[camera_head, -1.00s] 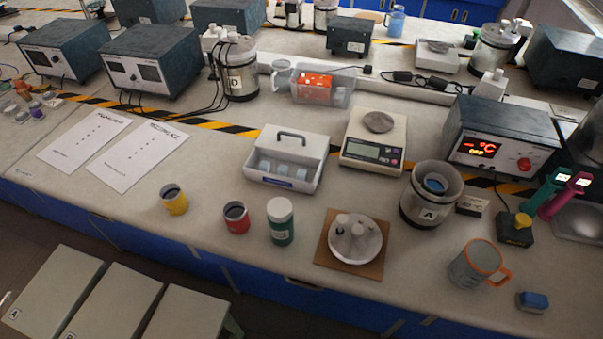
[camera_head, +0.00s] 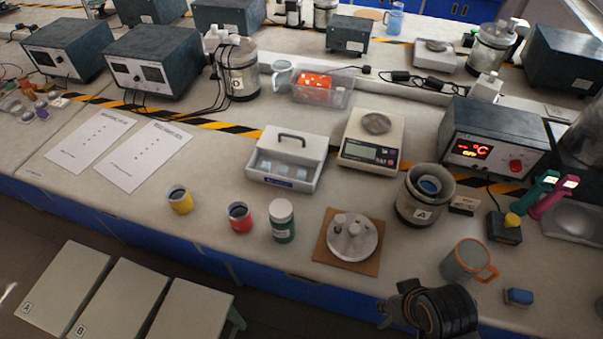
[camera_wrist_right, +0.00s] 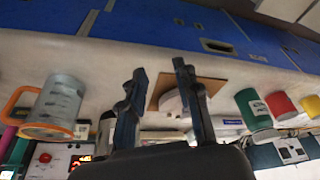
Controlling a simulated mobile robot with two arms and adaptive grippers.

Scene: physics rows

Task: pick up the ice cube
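Pale bluish ice cubes (camera_head: 284,170) lie in the open front part of a white box with a dark handle (camera_head: 313,160), in the middle of the bench in the head view. My right gripper (camera_head: 398,299) is at the bottom right of the head view, in front of the bench edge and well apart from the box. In the right wrist view its two dark fingers (camera_wrist_right: 160,78) are spread with nothing between them. That view is upside down, and I cannot make out the cubes there. My left gripper is not in view.
A brown board (camera_head: 325,251) with a round white dish (camera_head: 363,243), a green-labelled jar (camera_head: 282,228), a red cup (camera_head: 240,219) and a yellow cup (camera_head: 180,202) stand before the box. A scale (camera_head: 393,139), steel container (camera_head: 408,206) and grey mug (camera_head: 459,262) are to the right.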

